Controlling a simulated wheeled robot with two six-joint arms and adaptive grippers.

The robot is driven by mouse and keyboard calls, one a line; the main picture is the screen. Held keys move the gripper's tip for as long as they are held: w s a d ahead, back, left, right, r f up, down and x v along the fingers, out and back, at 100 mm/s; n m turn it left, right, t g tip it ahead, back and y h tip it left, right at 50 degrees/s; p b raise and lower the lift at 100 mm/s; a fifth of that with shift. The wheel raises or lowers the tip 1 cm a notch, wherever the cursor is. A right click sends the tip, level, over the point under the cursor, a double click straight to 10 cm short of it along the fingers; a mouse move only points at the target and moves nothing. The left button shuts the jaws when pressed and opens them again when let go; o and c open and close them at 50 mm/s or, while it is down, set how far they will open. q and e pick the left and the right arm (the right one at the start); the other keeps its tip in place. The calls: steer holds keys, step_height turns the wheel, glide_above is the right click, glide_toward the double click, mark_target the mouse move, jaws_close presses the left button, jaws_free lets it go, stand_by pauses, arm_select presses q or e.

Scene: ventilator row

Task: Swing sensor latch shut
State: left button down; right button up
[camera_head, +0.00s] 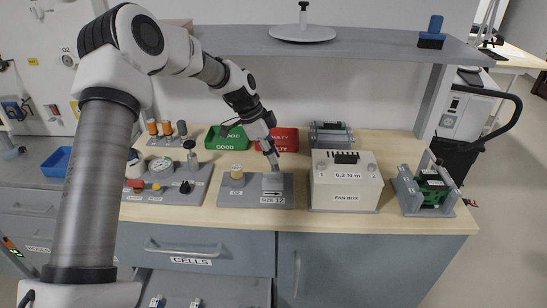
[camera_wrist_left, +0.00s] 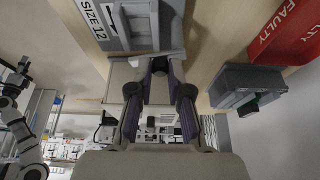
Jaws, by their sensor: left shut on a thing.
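My left gripper (camera_head: 271,163) reaches down from the upper left onto a light grey block (camera_head: 272,183) on the grey plate (camera_head: 287,202) marked SIZE 12. Its fingers are shut on a part at the block, which they mostly hide. In the left wrist view, my left gripper (camera_wrist_left: 160,72) has its fingertips at the edge of the light grey block (camera_wrist_left: 138,22), beside the SIZE 12 label (camera_wrist_left: 92,20). I cannot make out a separate sensor latch or its angle. My right gripper is not in view.
A brass-topped cylinder (camera_head: 237,171) stands left on the same plate. A white fan box (camera_head: 345,184) is close on the right. Green (camera_head: 224,139) and red (camera_head: 286,140) bins stand behind. A green device (camera_head: 432,184) sits in a grey holder farther right. A shelf (camera_head: 330,46) hangs above.

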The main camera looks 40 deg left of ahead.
arm_select(q)
steer(key=shift+s+a+f+m+g, duration=0.15)
steer(key=shift+m+g, duration=0.35)
steer(key=shift+m, duration=0.7)
steer(key=shift+f, duration=0.1)
steer(key=c, duration=1.1)
jaws_free()
steer(key=shift+r, duration=0.25)
steer(key=s+a, duration=0.3)
steer(key=a, duration=0.9)
steer(key=shift+s+r, duration=0.15)
steer(key=shift+r, duration=0.25)
